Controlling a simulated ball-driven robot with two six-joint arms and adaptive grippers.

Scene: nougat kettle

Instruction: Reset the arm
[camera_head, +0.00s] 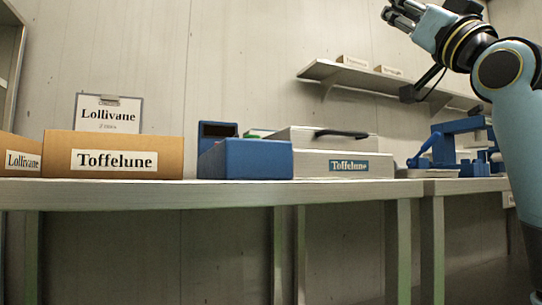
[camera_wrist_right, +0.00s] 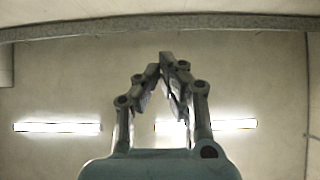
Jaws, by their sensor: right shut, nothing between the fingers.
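My right arm is raised at the right of the head view. Its gripper (camera_head: 398,16) is high above the bench, near the top edge, and points to the upper left. In the right wrist view the gripper (camera_wrist_right: 166,62) points up toward the ceiling. Its fingertips are together with nothing between them. My left gripper is not in either view.
A long bench (camera_head: 200,194) carries a Toffelune cardboard box (camera_head: 112,146), a blue box (camera_head: 245,159), a grey Toffelune case (camera_head: 345,164) and a blue device (camera_head: 445,147). A wall shelf (camera_head: 360,80) is behind my arm. Ceiling lights (camera_wrist_right: 57,127) show.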

